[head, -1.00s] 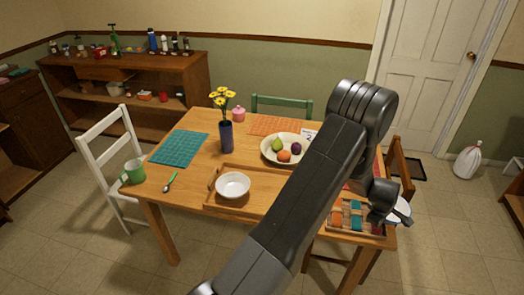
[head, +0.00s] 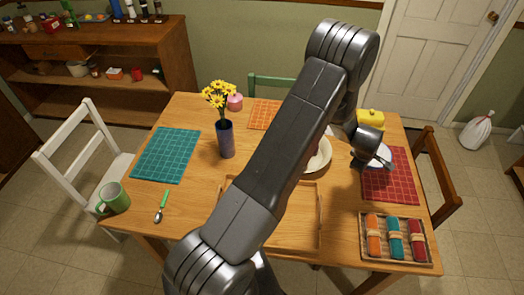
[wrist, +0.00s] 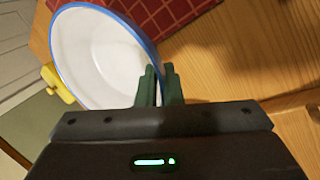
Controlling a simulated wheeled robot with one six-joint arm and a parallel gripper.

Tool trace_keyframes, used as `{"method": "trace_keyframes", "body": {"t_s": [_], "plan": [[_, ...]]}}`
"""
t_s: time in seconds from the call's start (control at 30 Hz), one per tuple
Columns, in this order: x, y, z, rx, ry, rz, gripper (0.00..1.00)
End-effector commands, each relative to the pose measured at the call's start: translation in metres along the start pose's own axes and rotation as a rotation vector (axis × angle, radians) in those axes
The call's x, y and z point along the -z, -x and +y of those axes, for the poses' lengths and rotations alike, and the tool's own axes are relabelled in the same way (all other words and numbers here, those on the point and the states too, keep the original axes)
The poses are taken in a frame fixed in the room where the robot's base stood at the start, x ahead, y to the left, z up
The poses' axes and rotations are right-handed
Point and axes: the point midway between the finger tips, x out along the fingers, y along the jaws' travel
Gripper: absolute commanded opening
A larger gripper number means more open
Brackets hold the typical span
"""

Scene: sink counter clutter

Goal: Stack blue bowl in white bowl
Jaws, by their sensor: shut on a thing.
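My gripper (wrist: 160,85) is shut on the rim of the blue bowl (wrist: 98,60), which has a white inside and a blue rim. The bowl is tilted in the wrist view. In the head view the bowl (head: 383,153) is partly hidden by my gripper (head: 372,157), above the red placemat. The white bowl cannot be seen now; my arm covers part of the wooden tray (head: 320,222), where it stood earlier.
A fruit plate (head: 321,160) is partly behind my arm. A yellow box (head: 371,118), the red placemat (head: 398,182) and a tray of rolled napkins (head: 394,258) are at the right. A vase of yellow flowers (head: 226,139) stands left of my arm.

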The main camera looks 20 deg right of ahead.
Motion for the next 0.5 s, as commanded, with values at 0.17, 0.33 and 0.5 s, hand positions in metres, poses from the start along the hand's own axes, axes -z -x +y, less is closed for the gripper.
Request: {"method": "trace_keyframes", "body": {"t_s": [0.17,0.33,0.5], "plan": [[0.025,0.005,-0.015,-0.002,0.007,0.001,0.00],[0.037,0.013,-0.021,0.000,0.005,-0.004,0.00],[0.050,0.011,-0.030,-0.001,0.004,-0.001,0.00]]}}
